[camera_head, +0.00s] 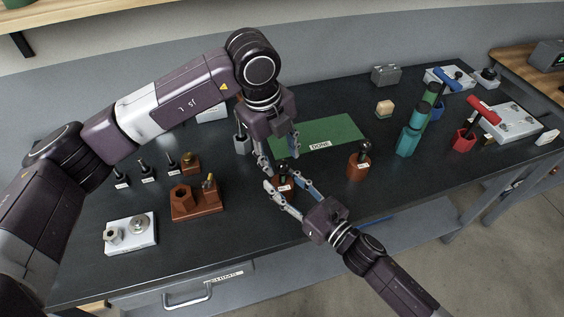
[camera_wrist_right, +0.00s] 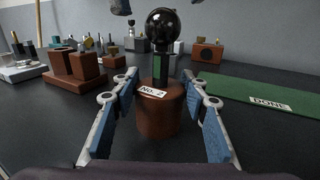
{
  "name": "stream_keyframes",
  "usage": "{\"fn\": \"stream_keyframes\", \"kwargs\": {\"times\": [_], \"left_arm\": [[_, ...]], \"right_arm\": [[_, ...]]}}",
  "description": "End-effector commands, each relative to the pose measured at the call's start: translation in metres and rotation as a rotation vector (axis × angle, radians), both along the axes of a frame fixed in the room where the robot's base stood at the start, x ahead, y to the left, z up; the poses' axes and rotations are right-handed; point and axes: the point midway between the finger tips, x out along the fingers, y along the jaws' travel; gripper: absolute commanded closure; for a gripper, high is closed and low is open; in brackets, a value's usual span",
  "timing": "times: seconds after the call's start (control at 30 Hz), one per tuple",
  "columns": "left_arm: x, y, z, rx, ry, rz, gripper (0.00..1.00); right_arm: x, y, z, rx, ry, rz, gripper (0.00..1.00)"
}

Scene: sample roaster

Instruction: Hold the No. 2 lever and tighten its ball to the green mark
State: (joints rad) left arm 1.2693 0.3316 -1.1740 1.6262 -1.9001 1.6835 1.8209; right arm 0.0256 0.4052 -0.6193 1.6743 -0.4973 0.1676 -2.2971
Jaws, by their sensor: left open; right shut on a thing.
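The No. 2 lever stands upright on a round brown base (camera_wrist_right: 160,112) with a "No. 2" label. A glossy black ball (camera_wrist_right: 162,31) tops its dark stem, and a green mark (camera_wrist_right: 156,66) shows on the stem below the ball. In the head view the lever (camera_head: 283,187) is partly hidden by my grippers. My right gripper (camera_head: 284,181) comes from the front, low down, with its blue-padded fingers on either side of the brown base. My left gripper (camera_head: 280,161) is open and empty, pointing down just above the ball.
A green mat (camera_head: 335,130) marked "DONE" lies behind the lever. Another ball-topped lever (camera_head: 359,162) stands to the right. A brown block (camera_head: 196,204), a white plate (camera_head: 130,236) and several labelled posts are to the left. Green cylinders (camera_head: 408,140) and red-handled items (camera_head: 463,140) stand farther right.

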Motion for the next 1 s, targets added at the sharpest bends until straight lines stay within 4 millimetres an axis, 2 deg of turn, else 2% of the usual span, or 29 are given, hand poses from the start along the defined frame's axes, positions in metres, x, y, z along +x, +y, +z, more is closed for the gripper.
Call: {"fn": "stream_keyframes", "kwargs": {"times": [0.1,0.2,0.57,0.93,1.0], "left_arm": [[0.002,-0.002,-0.017,0.001,0.002,0.001,0.58],[0.003,-0.004,-0.025,0.001,0.001,0.001,0.58],[0.004,-0.005,-0.03,0.001,-0.001,0.0,0.58],[0.004,-0.004,-0.03,0.001,-0.001,0.0,0.97],[0.004,-0.004,-0.03,0.001,-0.001,-0.001,1.0]], "right_arm": [[0.0,0.0,0.0,0.0,0.0,0.0,0.92],[0.0,0.0,0.0,0.0,0.0,0.0,0.92],[0.0,0.0,0.0,0.0,0.0,0.0,0.92],[0.0,0.0,0.0,0.0,0.0,0.0,0.92],[0.0,0.0,0.0,0.0,0.0,0.0,0.92]]}}
